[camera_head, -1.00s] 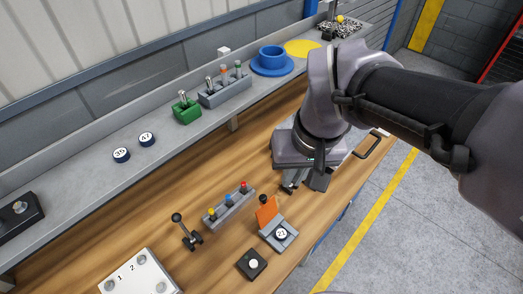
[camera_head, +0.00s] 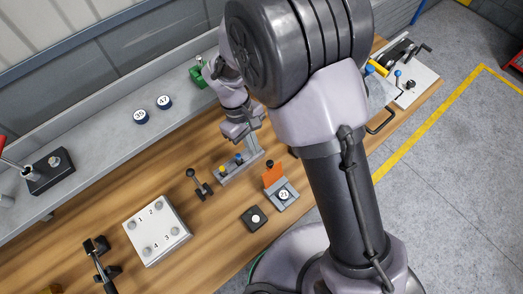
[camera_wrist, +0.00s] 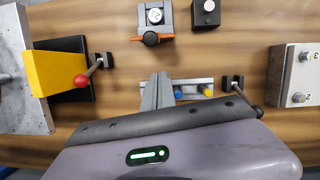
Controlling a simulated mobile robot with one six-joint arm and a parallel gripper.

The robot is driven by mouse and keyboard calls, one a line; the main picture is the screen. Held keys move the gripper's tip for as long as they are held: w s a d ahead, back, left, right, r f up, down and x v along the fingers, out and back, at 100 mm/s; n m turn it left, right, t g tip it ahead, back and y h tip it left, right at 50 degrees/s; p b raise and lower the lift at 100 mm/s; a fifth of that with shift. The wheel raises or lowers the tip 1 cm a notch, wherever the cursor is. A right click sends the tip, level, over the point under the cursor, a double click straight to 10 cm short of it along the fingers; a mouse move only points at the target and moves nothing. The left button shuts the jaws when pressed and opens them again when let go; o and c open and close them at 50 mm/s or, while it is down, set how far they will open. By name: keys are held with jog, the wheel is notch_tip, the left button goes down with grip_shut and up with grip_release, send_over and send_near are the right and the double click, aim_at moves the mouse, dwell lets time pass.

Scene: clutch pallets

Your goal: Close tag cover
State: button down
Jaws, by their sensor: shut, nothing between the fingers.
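The tag holder is a grey block (camera_head: 290,186) with a round white tag (camera_head: 284,195) numbered 21 lying on it. Its orange cover (camera_head: 272,174) stands up at the back edge, raised off the tag, with a black knob on top. In the wrist view the tag (camera_wrist: 155,16) is uncovered at the top, and the cover's black knob (camera_wrist: 150,39) faces me with orange edges around it. My gripper (camera_wrist: 158,78) is shut and empty, apart from the cover. In the head view my gripper (camera_head: 257,155) is behind and left of the holder, above the knob block.
A grey block with coloured knobs (camera_head: 223,179) lies close under my gripper. A small lever (camera_head: 198,184), a dark button box (camera_head: 255,218) and a numbered white plate (camera_head: 157,230) stand nearby. A yellow block with a red-knobbed lever (camera_wrist: 55,73) is left in the wrist view.

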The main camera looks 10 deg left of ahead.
aim_at(272, 173)
jog(key=d, duration=0.1)
jog(key=s+d, duration=0.1)
jog(key=shift+s+d+r, duration=0.3)
jog(key=shift+s+d, duration=0.05)
jog(key=shift+d, duration=0.05)
jog(key=shift+s+d+b, duration=0.1)
jog(key=shift+d+b, duration=0.05)
jog(key=shift+b, duration=0.25)
